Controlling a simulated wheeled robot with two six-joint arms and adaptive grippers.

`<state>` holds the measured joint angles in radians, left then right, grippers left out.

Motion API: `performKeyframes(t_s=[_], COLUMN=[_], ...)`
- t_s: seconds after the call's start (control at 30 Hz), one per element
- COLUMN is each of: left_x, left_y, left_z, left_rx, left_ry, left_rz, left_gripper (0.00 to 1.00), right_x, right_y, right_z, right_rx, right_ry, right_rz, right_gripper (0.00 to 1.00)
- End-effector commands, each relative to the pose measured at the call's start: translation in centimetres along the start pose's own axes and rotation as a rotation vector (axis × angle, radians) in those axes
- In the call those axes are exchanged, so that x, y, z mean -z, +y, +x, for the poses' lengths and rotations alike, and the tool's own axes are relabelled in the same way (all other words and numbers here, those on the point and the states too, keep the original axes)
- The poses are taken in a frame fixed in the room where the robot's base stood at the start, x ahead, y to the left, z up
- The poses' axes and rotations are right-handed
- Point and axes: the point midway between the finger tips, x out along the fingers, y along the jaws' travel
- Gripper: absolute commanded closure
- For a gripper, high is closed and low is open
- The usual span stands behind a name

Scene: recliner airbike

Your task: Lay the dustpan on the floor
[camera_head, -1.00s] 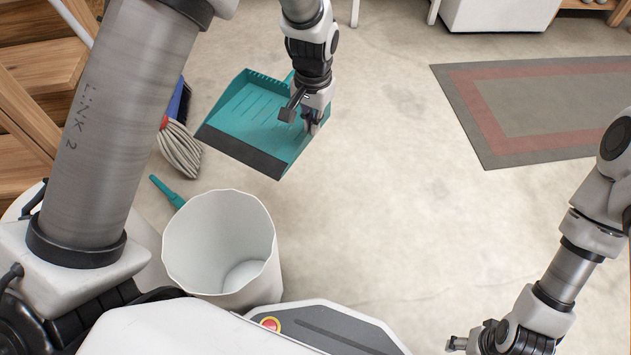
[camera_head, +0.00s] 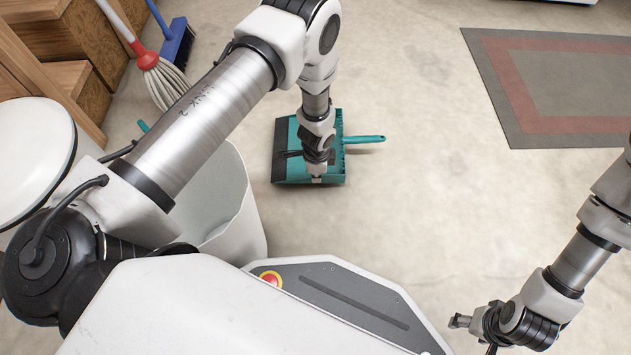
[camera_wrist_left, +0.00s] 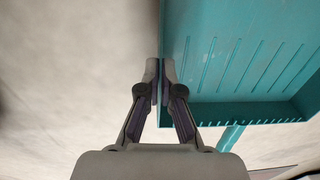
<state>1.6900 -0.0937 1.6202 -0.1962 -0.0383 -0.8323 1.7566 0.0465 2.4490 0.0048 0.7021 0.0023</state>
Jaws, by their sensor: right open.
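The teal dustpan (camera_head: 333,170) is level, with its dark lip to the left and its handle (camera_head: 365,139) to the right. It is at or just above the floor; I cannot tell if it touches. My left gripper (camera_head: 318,178) reaches down over it at its near side wall. In the left wrist view, the fingers (camera_wrist_left: 160,82) are closed on the side wall of the dustpan (camera_wrist_left: 235,60). My arm hides part of the pan. My right gripper (camera_head: 457,322) is open and empty at the lower right, far from the dustpan.
A white bin (camera_head: 240,215) stands left of the dustpan, partly behind my left arm. A mop (camera_head: 162,80) and a blue broom (camera_head: 178,42) lean by wooden steps (camera_head: 60,60). A grey and red mat (camera_head: 560,85) lies at upper right. The middle floor is clear.

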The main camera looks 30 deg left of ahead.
Motion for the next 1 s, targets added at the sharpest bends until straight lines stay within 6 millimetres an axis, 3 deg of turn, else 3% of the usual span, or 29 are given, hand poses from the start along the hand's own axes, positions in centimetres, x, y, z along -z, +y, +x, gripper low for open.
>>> performKeyframes(t_s=[0.03, 0.13, 0.53, 0.6, 0.63, 1.0], left_x=[0.0, 0.0, 0.0, 0.0, 0.0, 0.0], left_y=[0.0, 0.0, 0.1, 0.1, 0.1, 0.0], left_z=[1.5, 3.2, 3.5, 3.3, 3.3, 2.5], left_rx=[0.001, 0.001, 0.001, 0.001, 0.001, 0.001], left_ry=[0.001, 0.001, 0.0, 0.0, 0.0, 0.0], left_rz=[0.0, 0.0, -0.001, -0.001, -0.002, -0.002], left_gripper=[1.0, 1.0, 1.0, 0.76, 0.69, 0.69], right_x=[0.1, 0.6, 0.9, 0.9, 0.9, 0.8], right_y=[0.0, 0.0, 0.0, 0.0, 0.0, 0.0], right_z=[1.4, 3.0, 3.3, 3.1, 3.1, 2.4], right_rx=[0.0, -0.002, -0.003, -0.003, -0.003, -0.002], right_ry=[0.003, 0.016, 0.025, 0.026, 0.026, 0.022], right_rz=[0.001, -0.006, -0.011, -0.011, -0.011, -0.01], right_gripper=[0.38, 0.38, 0.38, 0.38, 0.38, 0.38])
